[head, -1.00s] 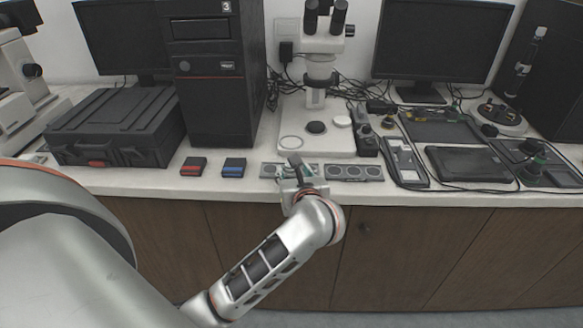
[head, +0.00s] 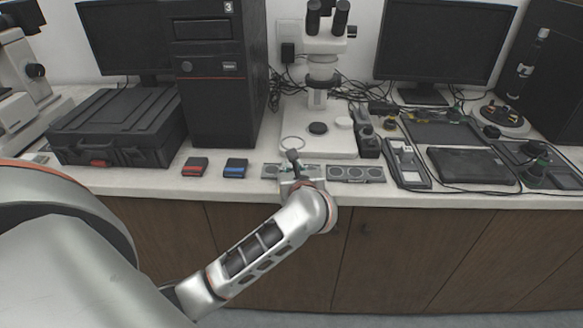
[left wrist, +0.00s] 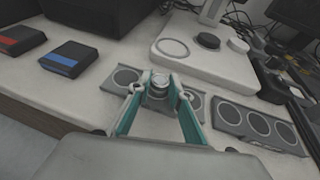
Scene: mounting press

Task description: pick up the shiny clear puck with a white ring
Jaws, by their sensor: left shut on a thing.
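My left gripper (left wrist: 158,92) has its teal fingers shut on a small shiny puck (left wrist: 159,80) with a pale, bright rim. The puck sits between the fingertips over the middle of the left grey plate (left wrist: 142,72), between its two visible round recesses. Whether it touches the plate I cannot tell. In the head view my left gripper (head: 292,163) is at the counter's front edge and largely hides the puck. My right gripper is not in view.
A second grey plate (head: 356,173) with three round recesses lies to the right. Behind stands the microscope base (head: 330,143) with a black disc (head: 318,128) and a white disc (head: 344,123). Red (head: 195,166) and blue-marked (head: 235,168) dark boxes lie left.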

